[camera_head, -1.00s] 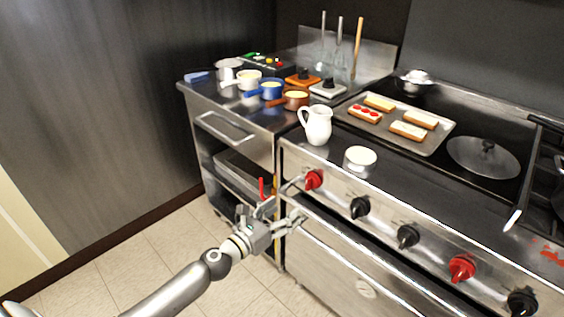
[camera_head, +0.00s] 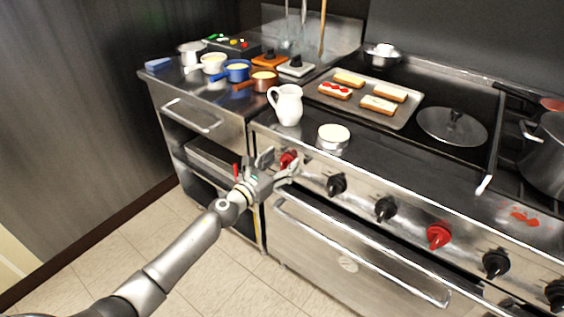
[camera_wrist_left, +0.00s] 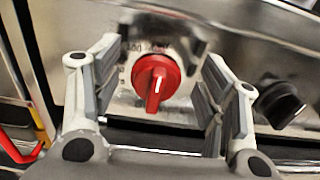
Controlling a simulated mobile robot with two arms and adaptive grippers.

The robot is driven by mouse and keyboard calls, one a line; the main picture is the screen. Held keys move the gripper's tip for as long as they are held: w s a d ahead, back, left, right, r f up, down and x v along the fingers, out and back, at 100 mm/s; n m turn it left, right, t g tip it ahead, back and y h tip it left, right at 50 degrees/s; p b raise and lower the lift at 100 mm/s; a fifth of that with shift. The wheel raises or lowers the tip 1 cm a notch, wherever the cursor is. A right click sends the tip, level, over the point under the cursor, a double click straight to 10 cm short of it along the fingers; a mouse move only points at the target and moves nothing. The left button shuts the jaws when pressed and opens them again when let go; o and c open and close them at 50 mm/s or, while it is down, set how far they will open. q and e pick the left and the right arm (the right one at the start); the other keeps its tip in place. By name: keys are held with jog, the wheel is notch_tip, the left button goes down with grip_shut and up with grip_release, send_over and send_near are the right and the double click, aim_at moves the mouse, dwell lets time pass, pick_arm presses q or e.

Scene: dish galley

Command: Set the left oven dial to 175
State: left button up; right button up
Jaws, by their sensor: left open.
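The left oven dial (camera_head: 288,160) is a red knob at the left end of the stove's front panel. In the left wrist view the red dial (camera_wrist_left: 157,80) shows a white pointer line, tilted slightly right of vertical. Part of a printed scale shows around it, too blurred to read. My left gripper (camera_head: 277,160) is open in front of the dial. In the left wrist view its fingers (camera_wrist_left: 160,95) stand on either side of the dial, with gaps on both sides. My right gripper is not in view.
A black knob (camera_wrist_left: 278,103) is close to the right finger. Another red knob (camera_head: 438,236) is farther along the panel. The oven handle (camera_head: 350,247) runs below. A white pitcher (camera_head: 287,105) and a round white-topped pot (camera_head: 333,137) stand above the panel.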

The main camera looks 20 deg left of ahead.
pick_arm(q)
jog(key=shift+w+d, duration=0.1)
jog(key=shift+w, duration=0.25)
jog(key=c, duration=1.1)
jog(key=shift+o, duration=0.2)
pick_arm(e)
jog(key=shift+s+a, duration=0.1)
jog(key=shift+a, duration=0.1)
